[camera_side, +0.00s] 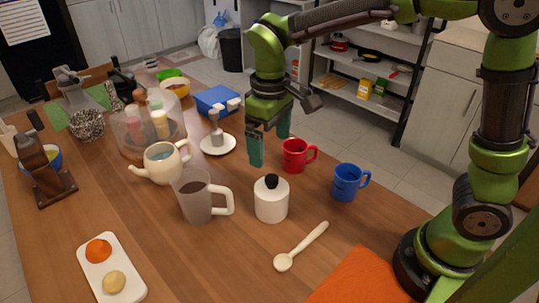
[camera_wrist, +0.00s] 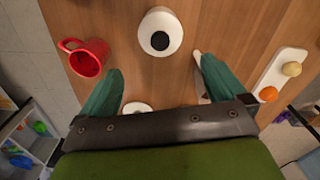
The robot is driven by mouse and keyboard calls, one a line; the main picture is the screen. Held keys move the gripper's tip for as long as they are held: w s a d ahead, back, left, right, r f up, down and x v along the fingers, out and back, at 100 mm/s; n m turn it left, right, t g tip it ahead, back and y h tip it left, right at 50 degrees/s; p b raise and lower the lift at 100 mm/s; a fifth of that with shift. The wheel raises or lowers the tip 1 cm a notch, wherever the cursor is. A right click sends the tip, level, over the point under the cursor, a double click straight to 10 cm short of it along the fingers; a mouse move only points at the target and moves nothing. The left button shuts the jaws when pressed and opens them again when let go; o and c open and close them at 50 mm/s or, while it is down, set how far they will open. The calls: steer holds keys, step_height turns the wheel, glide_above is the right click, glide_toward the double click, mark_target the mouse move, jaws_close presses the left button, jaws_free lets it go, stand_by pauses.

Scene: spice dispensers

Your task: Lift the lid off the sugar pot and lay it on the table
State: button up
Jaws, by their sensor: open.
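The sugar pot (camera_side: 271,207) is a white, round pot standing upright on the wooden table, near the middle of the side view. Its white lid (camera_side: 260,191) with a black knob (camera_side: 271,182) sits on top. In the wrist view I look down on the pot (camera_wrist: 160,49) and its black knob (camera_wrist: 160,40). My gripper (camera_side: 270,148) is open and empty, pointing down, behind and above the pot in the side view. In the wrist view the pot lies just beyond the fingertips (camera_wrist: 161,68), sideways between them. Nothing touches the lid.
A red mug (camera_side: 294,156) and a blue mug (camera_side: 346,183) stand behind and right of the pot. A grey mug (camera_side: 195,199) and a cream teapot (camera_side: 163,168) stand left. A spoon (camera_side: 302,246) lies in front. Bare table lies at the front left, beside a white tray (camera_side: 128,288).

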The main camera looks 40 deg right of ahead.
glide_above(273, 177)
steer(key=f, duration=0.5)
steer(key=shift+w+a, duration=0.1)
steer(key=shift+w, duration=0.2)
steer(key=shift+s+f, duration=0.2)
steer(key=shift+f, duration=2.4)
steer(key=c, duration=1.1)
steer(key=shift+s+f, duration=0.1)
steer(key=shift+f, duration=0.05)
steer(key=c, duration=0.7)
